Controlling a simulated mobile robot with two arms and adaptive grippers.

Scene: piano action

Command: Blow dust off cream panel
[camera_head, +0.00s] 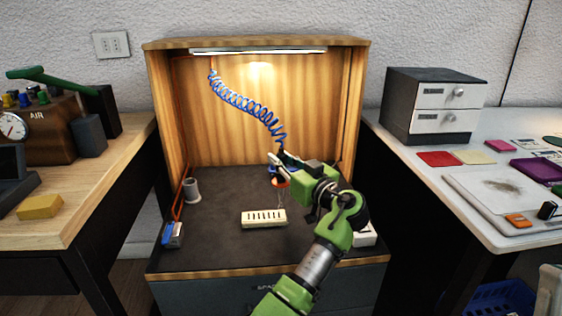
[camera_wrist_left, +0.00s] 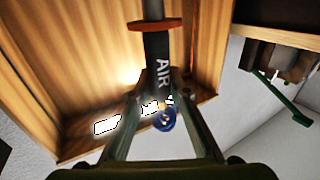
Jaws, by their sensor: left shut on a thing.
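The cream panel (camera_head: 264,224) lies flat on the dark floor of the wooden booth, with a row of dark slots along its top. Whether dust lies on it is too small to tell. My left gripper (camera_head: 280,164) is shut on a dark air blower marked AIR (camera_wrist_left: 161,70), which has an orange ring (camera_head: 282,183). The gripper holds it above the panel's right end, apart from it. Faint pale streaks show below the ring. A blue coiled hose (camera_head: 247,104) runs from the blower to the booth's upper left. My right gripper is not in view.
A grey cup (camera_head: 192,191) and a blue-grey block (camera_head: 173,235) stand at the booth's left side. A white object (camera_head: 364,236) sits at the right, partly hidden by my arm. Wooden walls enclose the booth; its front is open.

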